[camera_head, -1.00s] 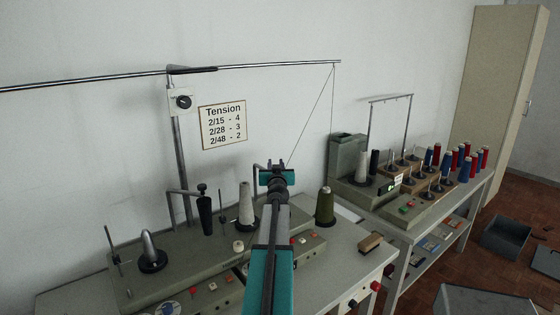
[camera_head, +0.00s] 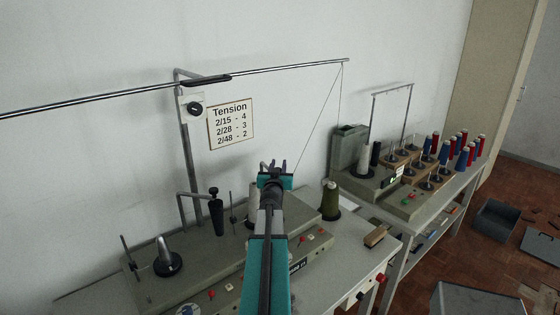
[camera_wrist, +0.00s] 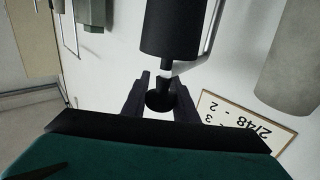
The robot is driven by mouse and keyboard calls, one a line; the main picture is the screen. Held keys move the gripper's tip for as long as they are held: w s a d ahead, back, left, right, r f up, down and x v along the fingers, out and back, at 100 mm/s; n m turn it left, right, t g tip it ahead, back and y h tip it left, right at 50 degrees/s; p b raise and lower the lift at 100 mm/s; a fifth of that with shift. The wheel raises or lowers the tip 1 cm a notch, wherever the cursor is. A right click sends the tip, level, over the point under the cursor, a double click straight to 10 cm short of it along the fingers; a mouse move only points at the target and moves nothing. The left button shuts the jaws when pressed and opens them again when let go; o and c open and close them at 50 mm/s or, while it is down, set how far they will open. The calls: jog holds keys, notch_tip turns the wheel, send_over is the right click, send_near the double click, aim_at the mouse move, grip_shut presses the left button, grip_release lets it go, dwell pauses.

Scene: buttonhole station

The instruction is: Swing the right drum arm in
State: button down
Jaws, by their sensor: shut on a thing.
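In the wrist view my gripper (camera_wrist: 158,92) is shut on the round black knob (camera_wrist: 160,101) at the end of the right drum arm's black drum (camera_wrist: 172,28). The bent silver bar (camera_wrist: 208,45) of that arm runs beside the drum. In the head view my gripper (camera_head: 275,168) is above the grey winder, and a bit of the silver bar (camera_head: 263,167) shows at its left. The drum is hidden there behind my gripper. The left drum arm (camera_head: 216,210) carries a similar upright black drum with a knob.
A pale thread cone (camera_head: 252,205) stands close behind my arm, partly hidden. An olive cone (camera_head: 330,202) stands to the right. A bare spindle (camera_head: 168,258) is at the left. A tension sign (camera_head: 231,124) hangs on the wall. A second bench (camera_head: 440,205) holds several spools.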

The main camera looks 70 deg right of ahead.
jog(key=shift+d+r, duration=0.1)
dwell(0.4)
jog(key=c, duration=1.5)
grip_release()
jog(key=shift+o, duration=0.2)
jog(key=shift+s, duration=0.1)
